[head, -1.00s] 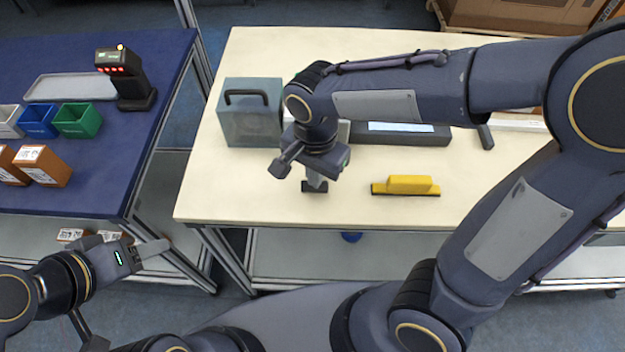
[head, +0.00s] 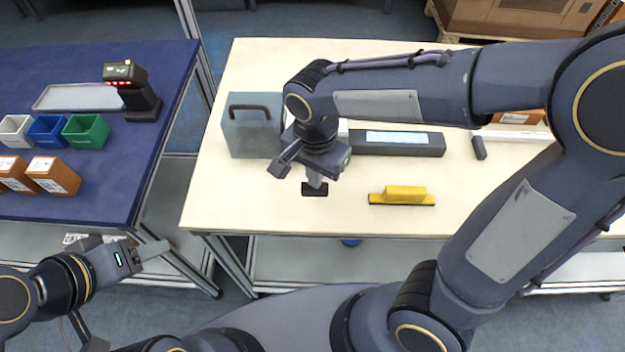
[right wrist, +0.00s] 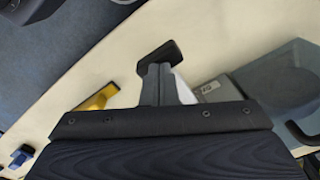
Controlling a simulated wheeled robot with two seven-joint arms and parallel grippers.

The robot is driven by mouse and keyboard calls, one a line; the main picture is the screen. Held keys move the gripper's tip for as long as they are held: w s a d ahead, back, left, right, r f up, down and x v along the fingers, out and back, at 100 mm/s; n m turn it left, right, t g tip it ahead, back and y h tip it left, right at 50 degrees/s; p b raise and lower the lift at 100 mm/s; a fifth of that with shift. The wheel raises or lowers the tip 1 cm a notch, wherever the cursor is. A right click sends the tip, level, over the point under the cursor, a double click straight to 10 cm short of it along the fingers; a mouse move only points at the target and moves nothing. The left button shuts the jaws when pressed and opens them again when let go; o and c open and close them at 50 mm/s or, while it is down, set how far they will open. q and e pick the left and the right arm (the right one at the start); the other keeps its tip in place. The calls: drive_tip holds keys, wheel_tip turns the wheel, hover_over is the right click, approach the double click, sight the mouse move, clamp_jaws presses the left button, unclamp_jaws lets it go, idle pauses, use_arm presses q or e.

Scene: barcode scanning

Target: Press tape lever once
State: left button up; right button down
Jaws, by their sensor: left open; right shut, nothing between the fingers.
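A blue-grey box with a black handle (head: 252,130) stands at the left of the cream table. A long dark device with a pale panel (head: 405,145) lies to its right, and a small dark piece (head: 479,147) is beyond that. I cannot tell which part is the tape lever. My right gripper (head: 314,182) is shut and empty over the table, in front of the box. A flat black piece (head: 314,189) shows at its fingertips; whether it belongs to the gripper is unclear. My left gripper (head: 160,250) is open, low at the left, away from the table's objects.
A yellow block with a dark base (head: 402,196) lies right of my right gripper. The blue table (head: 100,210) at left holds a scanner on a stand (head: 135,90), a grey tray (head: 75,97), small bins and brown boxes (head: 52,175). The cream table's front left is clear.

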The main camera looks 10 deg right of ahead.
wheel_tip(320, 180, up, 8)
drive_tip(key=p, duration=0.6)
drive_tip(key=shift+r, duration=0.25)
drive_tip(key=shift+d, duration=0.1)
idle(0.6)
drive_tip(key=s+d+r+n+t+y, duration=0.3)
drive_tip(key=s+d+n+t, duration=0.2)
drive_tip(key=s+d, duration=0.5)
drive_tip(key=shift+s+d+r+n+y, duration=0.15)
drive_tip(key=shift+s+d+n+y, duration=0.2)
drive_tip(key=shift+n, duration=0.65)
drive_tip(key=shift+w+a, duration=0.1)
drive_tip(key=shift+w, duration=0.1)
